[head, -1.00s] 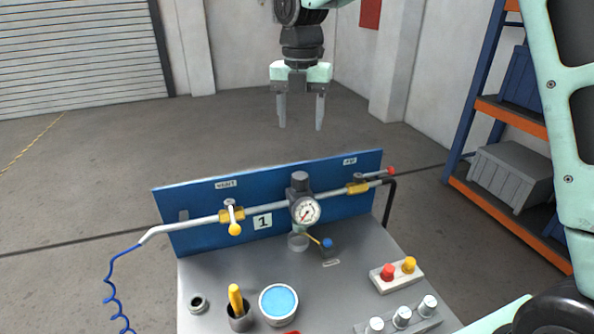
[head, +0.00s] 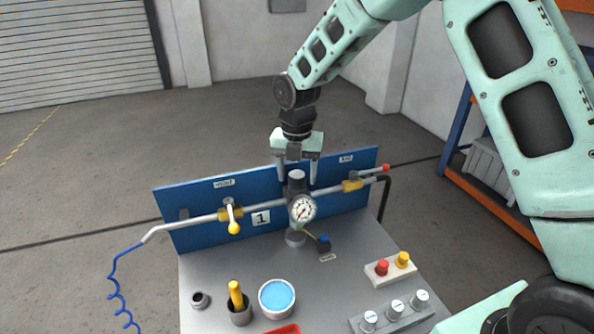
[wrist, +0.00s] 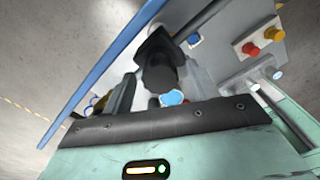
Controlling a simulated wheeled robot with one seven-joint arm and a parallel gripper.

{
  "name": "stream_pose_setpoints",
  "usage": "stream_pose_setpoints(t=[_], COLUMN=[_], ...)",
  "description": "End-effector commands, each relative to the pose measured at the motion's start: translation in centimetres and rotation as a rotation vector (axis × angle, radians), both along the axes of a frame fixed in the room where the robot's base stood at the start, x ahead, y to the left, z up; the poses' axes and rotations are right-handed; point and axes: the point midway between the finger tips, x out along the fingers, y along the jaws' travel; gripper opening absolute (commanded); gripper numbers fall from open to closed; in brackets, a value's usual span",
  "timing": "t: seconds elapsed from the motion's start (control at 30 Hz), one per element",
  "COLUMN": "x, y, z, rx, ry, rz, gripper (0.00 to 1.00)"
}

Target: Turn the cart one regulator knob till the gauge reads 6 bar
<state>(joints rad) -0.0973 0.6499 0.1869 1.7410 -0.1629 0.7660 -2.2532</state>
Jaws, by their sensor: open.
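The cart marked 1 carries a dark regulator knob (head: 297,176) standing upright on the pipe in front of the blue panel (head: 200,202). The round white gauge (head: 302,209) sits just below the knob; its needle is too small to read surely. My gripper (head: 297,178) points down with its fingers open, one on each side of the knob's top. In the wrist view the dark knob (wrist: 158,68) shows between the open fingers. I cannot tell whether either finger touches it.
A yellow-handled valve (head: 233,226) is left of the gauge, and another valve (head: 353,185) is right. A button box (head: 390,268), blue-topped tub (head: 277,298), yellow-handled tool in a cup (head: 236,296) and several capped cylinders (head: 396,307) stand on the cart top.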

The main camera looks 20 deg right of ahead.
Motion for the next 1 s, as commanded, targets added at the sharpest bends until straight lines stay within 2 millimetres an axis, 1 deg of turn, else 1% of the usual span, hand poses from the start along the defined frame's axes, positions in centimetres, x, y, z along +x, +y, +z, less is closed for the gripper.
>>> stream_pose_setpoints(t=[0.13,0.17,0.2,0.27,0.3,0.33,0.67,0.87,1.0], x=[0.01,0.01,0.01,0.01,0.01,0.02,0.03,0.04,0.05], y=[-0.01,-0.01,-0.01,-0.01,0.0,-0.01,-0.01,-0.05,-0.05], z=[0.0,0.0,0.01,0.01,0.02,0.02,0.06,0.08,0.09], rx=[0.0,0.0,0.0,0.0,0.0,0.0,0.0,0.001,0.0], ry=[0.0,0.0,0.0,0.0,0.0,0.0,0.0,-0.001,-0.001], rz=[0.0,0.0,0.0,0.0,0.0,0.0,-0.033,-0.134,-0.244], gripper=[0.59,0.56,0.45,0.28,0.17,0.14,0.14,0.14,0.14])
